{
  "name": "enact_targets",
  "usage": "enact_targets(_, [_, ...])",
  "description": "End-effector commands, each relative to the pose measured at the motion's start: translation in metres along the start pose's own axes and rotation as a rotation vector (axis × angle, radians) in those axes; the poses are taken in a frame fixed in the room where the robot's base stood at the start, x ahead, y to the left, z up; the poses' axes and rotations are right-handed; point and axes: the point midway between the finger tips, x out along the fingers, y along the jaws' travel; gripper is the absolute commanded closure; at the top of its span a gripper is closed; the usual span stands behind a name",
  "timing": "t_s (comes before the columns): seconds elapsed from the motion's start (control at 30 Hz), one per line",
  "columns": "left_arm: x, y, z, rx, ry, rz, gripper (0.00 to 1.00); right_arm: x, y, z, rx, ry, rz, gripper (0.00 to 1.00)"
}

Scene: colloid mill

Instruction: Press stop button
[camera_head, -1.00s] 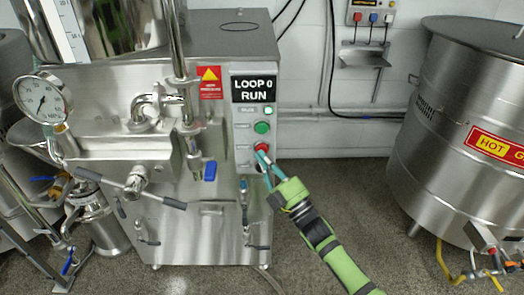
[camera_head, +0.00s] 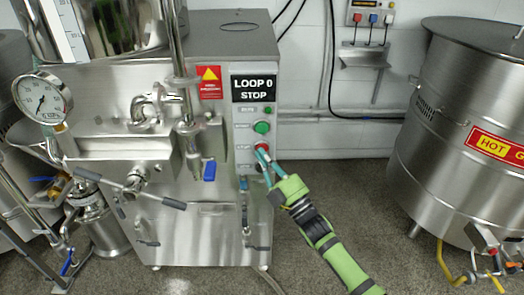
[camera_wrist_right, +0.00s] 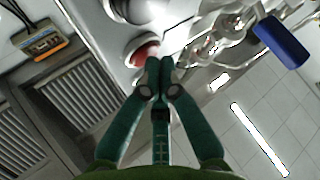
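The red stop button (camera_head: 262,147) is on the control panel (camera_head: 243,134) of the steel mill, below the green button (camera_head: 261,127). My right gripper (camera_head: 264,158) reaches up to it from below right, and its tips cover part of it. In the right wrist view the red button (camera_wrist_right: 147,53) is just beyond the gripper (camera_wrist_right: 160,64), whose fingertips are together with nothing between them. The tips look at or very near the button; I cannot tell exact contact. The display (camera_head: 254,89) reads "LOOP 0 STOP". My left gripper is not in view.
A blue-handled valve (camera_head: 209,171) sticks out left of the panel. A pressure gauge (camera_head: 42,97) is at the far left. A large steel vessel (camera_head: 465,130) stands on the right. The floor between mill and vessel is clear.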

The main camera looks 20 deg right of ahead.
Motion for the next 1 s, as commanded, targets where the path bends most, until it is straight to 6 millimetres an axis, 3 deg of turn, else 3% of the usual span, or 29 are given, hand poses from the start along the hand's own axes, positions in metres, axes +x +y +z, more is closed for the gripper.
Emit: enact_targets(1.0, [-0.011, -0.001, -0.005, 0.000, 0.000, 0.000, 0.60, -0.012, -0.004, -0.012, 0.000, 0.000, 0.001, 1.00])
